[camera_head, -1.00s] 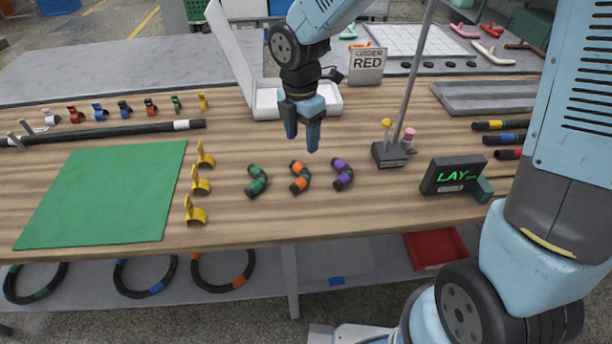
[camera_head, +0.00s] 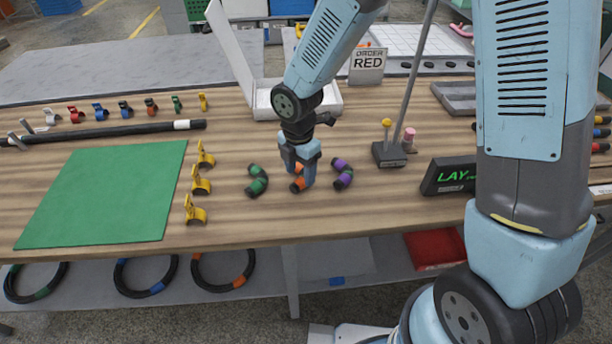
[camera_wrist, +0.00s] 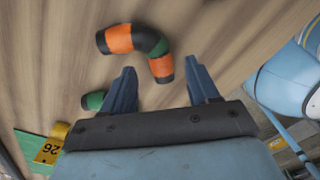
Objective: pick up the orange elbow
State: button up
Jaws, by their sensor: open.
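The orange elbow (camera_head: 298,184) is a short bent black piece with orange bands, lying on the wooden table between the green elbow (camera_head: 257,182) and the purple elbow (camera_head: 342,174). My gripper (camera_head: 300,180) is low over it and hides part of it. In the wrist view the orange elbow (camera_wrist: 140,46) shows its bend and both orange ends. One orange end lies just ahead of the gap between my open fingers (camera_wrist: 168,85). Nothing is held. Part of the green elbow (camera_wrist: 94,100) shows beside the left finger.
Yellow clips (camera_head: 199,186) stand left of the elbows by a green mat (camera_head: 105,195). A metal stand (camera_head: 389,155) with a tall pole and a black LAY display (camera_head: 448,176) are to the right. Bare table lies in front of the elbows.

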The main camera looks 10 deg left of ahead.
aim_at(300, 180)
jog(key=shift+f, duration=1.65)
jog(key=c, duration=1.1)
